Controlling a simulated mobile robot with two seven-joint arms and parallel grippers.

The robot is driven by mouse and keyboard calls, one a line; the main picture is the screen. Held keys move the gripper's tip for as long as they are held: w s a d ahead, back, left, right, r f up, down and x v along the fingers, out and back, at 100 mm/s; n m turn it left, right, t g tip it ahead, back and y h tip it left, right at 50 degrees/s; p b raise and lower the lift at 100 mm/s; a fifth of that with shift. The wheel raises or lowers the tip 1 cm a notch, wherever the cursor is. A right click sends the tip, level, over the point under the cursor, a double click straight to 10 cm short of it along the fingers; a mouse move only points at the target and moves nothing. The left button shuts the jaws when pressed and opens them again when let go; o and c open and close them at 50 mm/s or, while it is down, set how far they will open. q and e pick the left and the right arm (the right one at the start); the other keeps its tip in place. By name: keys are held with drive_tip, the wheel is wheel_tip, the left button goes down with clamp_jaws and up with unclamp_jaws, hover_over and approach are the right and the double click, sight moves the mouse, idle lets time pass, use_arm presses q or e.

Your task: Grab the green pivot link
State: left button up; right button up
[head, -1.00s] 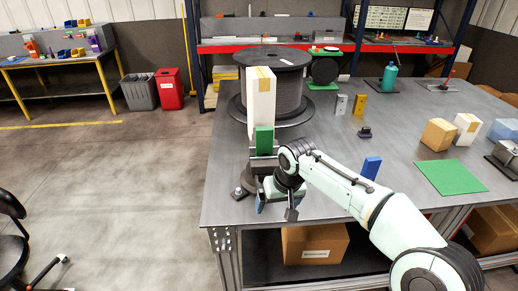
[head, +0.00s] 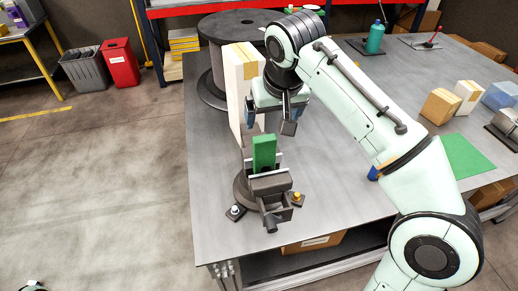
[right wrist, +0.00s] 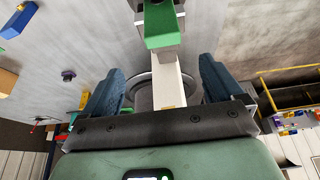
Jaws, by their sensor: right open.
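The green pivot link (head: 264,152) stands upright in a dark vise (head: 269,184) near the table's front left corner. It also shows at the top of the right wrist view (right wrist: 162,27), beyond the fingertips. My right gripper (head: 275,114) is open and empty, with its blue fingers spread apart. In the head view it hangs just above and behind the link. In the right wrist view the open fingers (right wrist: 161,72) lie on either side of the white box's image, with the green link further out. My left gripper is not in view.
A tall white box (head: 236,85) stands close behind the vise, with a dark spool (head: 213,58) behind it. A green mat (head: 466,158) and cardboard boxes (head: 439,106) lie to the right. The middle of the grey table (head: 340,160) is partly covered by my right arm.

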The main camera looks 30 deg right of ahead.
sight(265, 138)
drive_tip(key=x, duration=0.4)
drive_tip(key=b+x, duration=0.1)
drive_tip(key=x, duration=0.1)
drive_tip(key=shift+s+f, duration=0.15)
drive_tip(key=shift+s, duration=0.25)
drive_tip(key=shift+w+f, duration=0.35)
drive_tip(key=shift+f, duration=0.15)
drive_tip(key=x, duration=0.3)
drive_tip(key=b+x, duration=0.1)
drive_tip(key=shift+w+a+f, duration=0.15)
drive_tip(key=shift+a+f, duration=0.1)
drive_tip(key=shift+a, duration=0.05)
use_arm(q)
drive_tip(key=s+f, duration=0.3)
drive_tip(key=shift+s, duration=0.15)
use_arm(e)
drive_tip(key=shift+r, duration=0.1)
clamp_jaws()
